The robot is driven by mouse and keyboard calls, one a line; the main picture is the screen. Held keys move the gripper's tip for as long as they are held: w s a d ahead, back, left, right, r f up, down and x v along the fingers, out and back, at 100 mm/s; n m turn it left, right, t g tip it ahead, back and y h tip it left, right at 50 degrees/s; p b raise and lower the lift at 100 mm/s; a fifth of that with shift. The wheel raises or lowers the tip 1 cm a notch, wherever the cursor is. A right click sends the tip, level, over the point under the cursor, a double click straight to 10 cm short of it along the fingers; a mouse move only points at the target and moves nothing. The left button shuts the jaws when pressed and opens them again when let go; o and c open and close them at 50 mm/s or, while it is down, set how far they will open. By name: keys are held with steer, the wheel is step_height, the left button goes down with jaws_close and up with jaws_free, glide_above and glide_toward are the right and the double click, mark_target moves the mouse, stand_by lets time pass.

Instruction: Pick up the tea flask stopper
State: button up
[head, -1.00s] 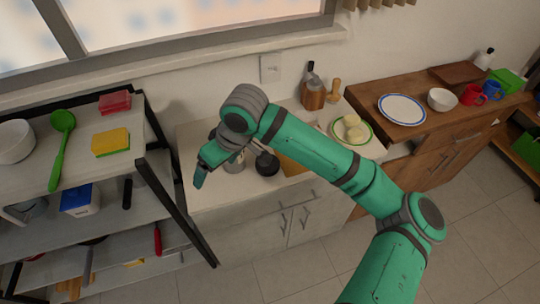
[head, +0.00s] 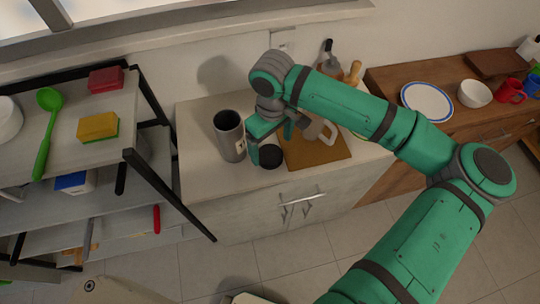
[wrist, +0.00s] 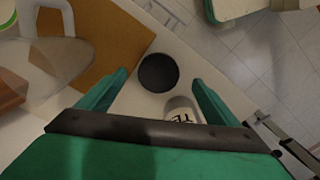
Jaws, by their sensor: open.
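The tea flask stopper (head: 270,157) is a round black piece on the pale counter, beside the left edge of a wooden board. In the wrist view the stopper (wrist: 158,73) shows between my two fingertips. My gripper (head: 266,146) is open and just above or around it; I cannot tell whether the fingers touch it. My gripper also shows in the wrist view (wrist: 160,78), with the fingers apart on both sides. The grey tea flask (head: 229,138) stands upright and open-topped, left of the stopper. Its labelled side (wrist: 181,112) is partly hidden by my gripper in the wrist view.
The wooden board (head: 325,155) carries a pale handled jug (head: 318,132), close to my gripper's right. A black-framed shelf (head: 150,180) stands left of the counter. The counter's front left (head: 205,180) is clear.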

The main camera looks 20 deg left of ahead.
mark_target(271, 156)
steer(key=shift+w+a+f, duration=0.15)
steer(key=shift+f, duration=2.45)
steer(key=c, duration=1.1)
